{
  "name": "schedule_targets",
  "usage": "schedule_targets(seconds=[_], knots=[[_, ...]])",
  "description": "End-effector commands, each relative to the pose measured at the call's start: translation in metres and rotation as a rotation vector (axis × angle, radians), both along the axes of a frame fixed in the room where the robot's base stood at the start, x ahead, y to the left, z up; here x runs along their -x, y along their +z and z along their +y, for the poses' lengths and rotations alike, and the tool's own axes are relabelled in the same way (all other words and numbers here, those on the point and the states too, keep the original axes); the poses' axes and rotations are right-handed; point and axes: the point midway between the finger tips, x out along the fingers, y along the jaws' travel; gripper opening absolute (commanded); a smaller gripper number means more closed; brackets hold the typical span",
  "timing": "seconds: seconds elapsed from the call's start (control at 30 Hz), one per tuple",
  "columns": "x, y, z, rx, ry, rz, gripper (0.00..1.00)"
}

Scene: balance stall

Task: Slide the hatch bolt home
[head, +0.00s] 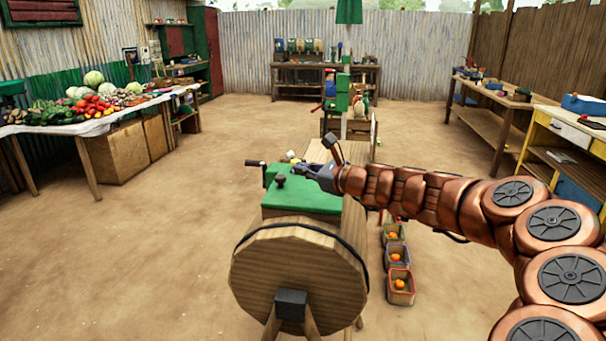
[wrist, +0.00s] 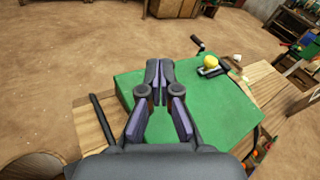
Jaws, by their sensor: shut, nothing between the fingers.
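The green hatch lid (head: 310,200) lies on top of a wooden drum (head: 295,270); it also fills the middle of the wrist view (wrist: 215,115). A yellow knob (wrist: 210,61) on a dark metal fitting (wrist: 212,71) sits near the lid's upper right edge in the wrist view. It looks like the bolt, but I cannot tell how far it is slid. My gripper (head: 300,170) is over the lid, with its fingertips (wrist: 160,68) together and empty, apart from the yellow knob.
A black crank handle (head: 255,163) sticks out left of the lid. Baskets with orange fruit (head: 397,256) stand on the ground right of the drum. A vegetable table (head: 90,115) is at the left, workbenches (head: 500,100) at the right. The dirt floor left of the drum is clear.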

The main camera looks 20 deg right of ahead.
Motion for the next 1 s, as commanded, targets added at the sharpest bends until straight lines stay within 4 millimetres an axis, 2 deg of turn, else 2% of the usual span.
schedule_targets(seconds=[0.03, 0.1, 0.2, 0.27, 0.37, 0.57, 1.0], knots=[[-0.006, -0.015, -0.027, -0.077, -0.069, 0.024, 0.00], [-0.011, -0.028, -0.058, -0.165, -0.149, 0.052, 0.00], [-0.013, -0.038, -0.084, -0.241, -0.215, 0.071, 0.00], [-0.014, -0.041, -0.092, -0.265, -0.236, 0.076, 0.00], [-0.018, -0.043, -0.095, -0.277, -0.246, 0.080, 0.00], [-0.035, -0.046, -0.089, -0.274, -0.240, 0.082, 0.00], [-0.085, -0.053, -0.080, -0.269, -0.241, 0.081, 0.00]])
